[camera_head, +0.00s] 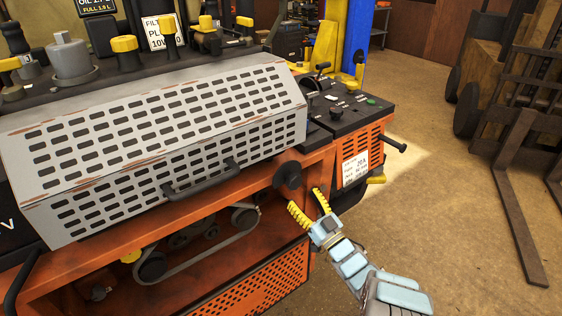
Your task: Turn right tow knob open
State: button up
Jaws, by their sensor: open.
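A round black knob (287,176) sticks out of the orange mower's front, just under the right end of the slotted grey cover. My gripper (304,198) is just below and to the right of it. Its two yellow ridged fingers are spread and empty, pointing up toward the knob, and look apart from it. A small yellow part (376,180) shows low on the machine's right side, and another yellow part (130,256) sits low at the left. No label shows which of these is the right tow knob. The black knob's turn position cannot be told.
The slotted grey cover (160,140) with a black handle (203,181) is left of the knob. A black bar (390,144) juts from the machine's right side. An open bay with a belt (215,240) lies below. A forklift (515,110) stands right; floor between is clear.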

jog(key=s+d+r+m+g+h+p, duration=0.35)
jog(key=s+p, duration=0.25)
jog(key=p, duration=1.3)
jog(key=shift+t, duration=0.25)
jog(key=shift+s+a+r+b+x, duration=0.1)
jog(key=shift+b+x, duration=1.4)
jog(key=shift+x, duration=1.45)
jog(key=shift+s+a+r+b+x, duration=0.15)
jog(key=shift+b+x, duration=1.4)
jog(key=shift+x, duration=1.45)
jog(key=shift+w+a+r+b+x, duration=0.1)
jog(key=shift+b+x, duration=1.4)
jog(key=shift+x, duration=1.45)
grip_shut()
